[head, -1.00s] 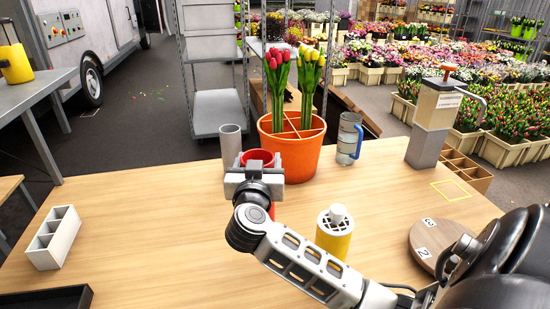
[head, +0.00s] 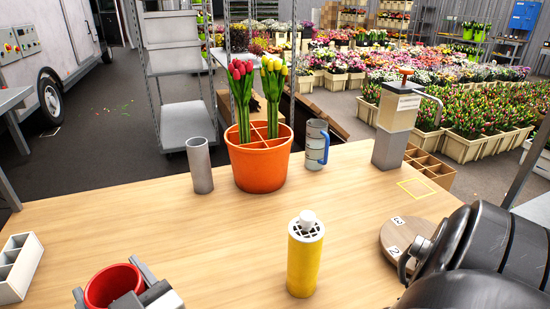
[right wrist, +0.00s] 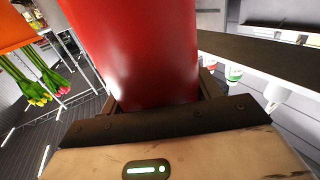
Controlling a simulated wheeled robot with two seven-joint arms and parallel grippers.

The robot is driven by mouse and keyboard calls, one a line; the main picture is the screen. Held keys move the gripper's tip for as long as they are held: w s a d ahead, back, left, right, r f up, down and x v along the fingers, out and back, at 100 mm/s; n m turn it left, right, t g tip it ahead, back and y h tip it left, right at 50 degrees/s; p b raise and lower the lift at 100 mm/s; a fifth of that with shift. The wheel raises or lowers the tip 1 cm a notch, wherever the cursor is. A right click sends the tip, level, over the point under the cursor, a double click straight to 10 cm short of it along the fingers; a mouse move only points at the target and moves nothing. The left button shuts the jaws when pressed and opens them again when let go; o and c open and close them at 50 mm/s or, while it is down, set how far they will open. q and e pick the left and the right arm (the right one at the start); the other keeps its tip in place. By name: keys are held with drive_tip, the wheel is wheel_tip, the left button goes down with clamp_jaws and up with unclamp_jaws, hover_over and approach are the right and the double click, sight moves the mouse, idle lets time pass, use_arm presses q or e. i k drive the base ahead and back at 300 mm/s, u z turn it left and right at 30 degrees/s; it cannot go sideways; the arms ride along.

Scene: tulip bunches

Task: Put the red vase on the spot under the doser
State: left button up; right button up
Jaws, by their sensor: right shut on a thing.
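The red vase (head: 110,287) is in the lower left of the head view, its round open mouth facing up. My right gripper (head: 118,284) is shut on it, with a grey finger on either side. In the right wrist view the red vase (right wrist: 140,50) fills the middle, between the fingers. Its base is out of the head view. The doser (head: 398,118), a grey block with a clear container, orange top and side spout, stands at the table's back right. The spot, a yellow square outline (head: 417,188), lies empty on the table below the spout. My left gripper is not in view.
An orange divided pot (head: 258,165) with red and yellow tulips, a grey cylinder (head: 201,166) and a blue-handled jug (head: 316,145) stand along the back. A yellow bottle (head: 305,260) stands front centre. A round numbered board (head: 398,240) lies right. The middle table is clear.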

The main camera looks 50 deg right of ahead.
sight(416, 188)
drive_tip(key=u, duration=2)
drive_tip(key=k, duration=2.55)
drive_tip(key=z, duration=1.4)
